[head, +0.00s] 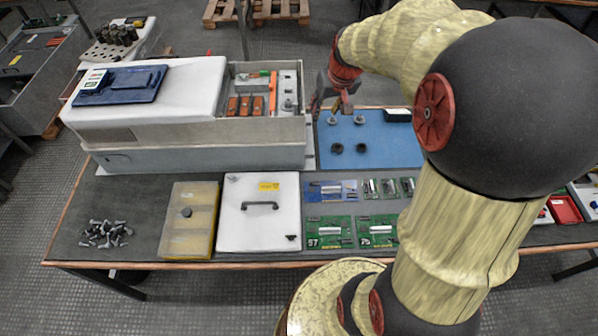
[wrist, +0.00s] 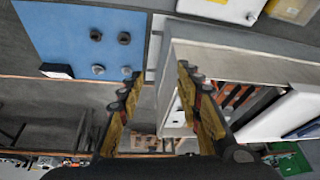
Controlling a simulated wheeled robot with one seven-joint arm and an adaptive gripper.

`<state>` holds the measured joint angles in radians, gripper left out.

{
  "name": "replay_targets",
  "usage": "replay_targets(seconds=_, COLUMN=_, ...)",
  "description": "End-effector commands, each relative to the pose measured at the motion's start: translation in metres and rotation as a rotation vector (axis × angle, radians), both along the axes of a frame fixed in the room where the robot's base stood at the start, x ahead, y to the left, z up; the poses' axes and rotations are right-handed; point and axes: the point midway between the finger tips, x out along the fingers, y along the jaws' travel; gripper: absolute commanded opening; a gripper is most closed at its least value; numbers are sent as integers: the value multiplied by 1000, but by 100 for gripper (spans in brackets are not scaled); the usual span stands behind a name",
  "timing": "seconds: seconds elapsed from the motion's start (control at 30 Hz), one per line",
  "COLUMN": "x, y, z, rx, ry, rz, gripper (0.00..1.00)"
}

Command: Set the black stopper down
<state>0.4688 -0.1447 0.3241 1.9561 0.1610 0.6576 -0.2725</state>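Two dark round stoppers, the left one (head: 336,148) and the right one (head: 361,148), sit side by side on a blue mat (head: 390,150). They also show in the wrist view, one (wrist: 96,34) beside the other (wrist: 124,38). Two greyer round pieces, one (head: 331,120) and another (head: 359,119), sit farther back on the mat. My gripper (head: 332,104) is above the mat's back left corner, by the open cabinet. In the wrist view its fingers (wrist: 158,76) are spread, with nothing visible between them.
The grey cabinet (head: 200,158) stands left of the mat, its open bay (head: 265,92) holding orange-brown blocks. A black-and-white box (head: 397,115) lies on the mat's back right. Nearer are a white panel (head: 258,225), green circuit boards (head: 329,240), a yellowish case (head: 190,235) and loose bolts (head: 106,233).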

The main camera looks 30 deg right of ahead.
Motion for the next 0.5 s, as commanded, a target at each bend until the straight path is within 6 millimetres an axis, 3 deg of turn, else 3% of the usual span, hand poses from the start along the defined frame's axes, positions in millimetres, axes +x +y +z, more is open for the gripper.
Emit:
replay_targets(seconds=0.03, x=-9, y=26, z=18, rx=-10, ry=-13, rz=33, gripper=35)
replay_targets(seconds=0.2, x=-53, y=97, z=59, rx=-25, ry=-41, rz=114, gripper=35)
replay_targets(seconds=0.4, x=-118, y=161, z=86, rx=-45, ry=-76, rz=205, gripper=35)
replay_targets(seconds=0.5, x=-150, y=183, z=91, rx=-51, ry=-94, rz=243, gripper=35)
